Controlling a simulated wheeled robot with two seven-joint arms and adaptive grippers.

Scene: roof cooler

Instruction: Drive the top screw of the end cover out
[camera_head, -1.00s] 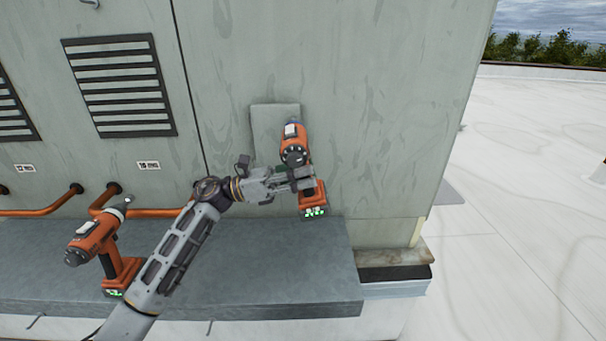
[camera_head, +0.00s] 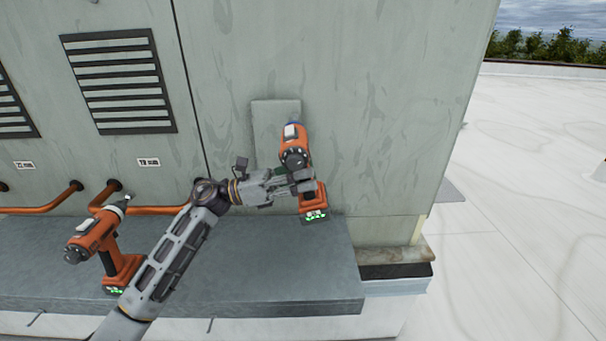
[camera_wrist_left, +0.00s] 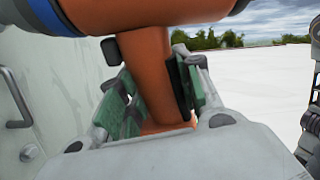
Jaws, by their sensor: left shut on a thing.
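My left gripper (camera_head: 303,183) is shut around the handle of an orange power driver (camera_head: 294,157). In the left wrist view its green-padded fingers stand on both sides of the orange handle (camera_wrist_left: 146,75). The driver is upright, its battery base low and its nose toward the cooler wall. The end cover (camera_head: 272,113) is a pale grey plate on that wall, just behind the driver. The driver and gripper hide its lower part. I cannot make out the top screw or whether the driver's tip touches anything. My right gripper is not seen.
A second orange driver (camera_head: 97,240) stands on the grey ledge (camera_head: 270,265) at the left. Orange pipes (camera_head: 155,210) and a louvred vent (camera_head: 122,82) are on the left wall. The left wrist view shows a bolt head (camera_wrist_left: 30,152). White roof (camera_head: 520,200) is open at the right.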

